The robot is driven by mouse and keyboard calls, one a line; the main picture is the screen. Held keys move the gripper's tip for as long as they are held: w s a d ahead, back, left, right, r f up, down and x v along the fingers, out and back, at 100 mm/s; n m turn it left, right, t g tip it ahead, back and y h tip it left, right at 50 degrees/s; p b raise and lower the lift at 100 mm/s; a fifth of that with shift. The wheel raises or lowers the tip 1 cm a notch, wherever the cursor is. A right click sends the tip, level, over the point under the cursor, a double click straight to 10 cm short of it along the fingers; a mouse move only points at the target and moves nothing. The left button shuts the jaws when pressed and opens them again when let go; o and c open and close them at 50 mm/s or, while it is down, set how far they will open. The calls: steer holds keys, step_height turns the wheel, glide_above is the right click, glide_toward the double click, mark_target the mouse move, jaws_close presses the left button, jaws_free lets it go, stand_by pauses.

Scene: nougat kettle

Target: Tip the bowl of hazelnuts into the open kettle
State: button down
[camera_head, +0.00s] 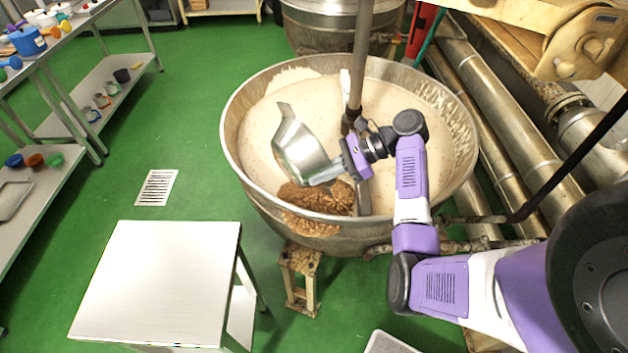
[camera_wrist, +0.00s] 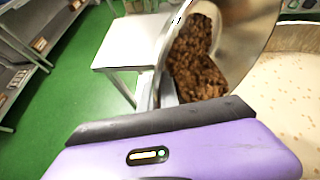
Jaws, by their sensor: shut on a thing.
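A shiny metal bowl (camera_head: 303,155) is held over the open kettle (camera_head: 234,150), steeply tilted. My gripper (camera_head: 343,167) is shut on the bowl at its right side. A brown heap of hazelnuts (camera_head: 318,198) lies on the pale mass in the kettle, just below the bowl, near the front wall. In the wrist view, the bowl's metal surface (camera_wrist: 245,38) fills the upper right, with brown hazelnuts (camera_wrist: 200,68) beside it. I cannot tell there whether these lie in the bowl or in the kettle. The gripper's fingertips are hidden in the wrist view.
A vertical stirrer shaft (camera_head: 361,60) stands in the kettle close to my gripper. A bare white table (camera_head: 160,270) stands at the front left. Shelves with small items (camera_head: 110,90) are farther left. Pipes (camera_head: 480,90) run along the right.

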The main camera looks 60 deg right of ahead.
steer(key=d, duration=0.1)
steer(key=d+t+y, duration=0.1)
steer(key=s+d+m+y, duration=0.1)
steer(key=shift+s+r+t, duration=0.1)
steer(key=shift+r+t, duration=0.2)
steer(key=s+d+r+m+t+y+b, duration=0.1)
steer(key=s+d+m+t+y+b, duration=0.1)
steer(key=d, duration=0.4)
steer(key=shift+m+t+y+b, duration=0.5)
steer(key=shift+t+y, duration=0.6)
steer(key=shift+y, duration=0.2)
steer(key=shift+r, duration=0.15)
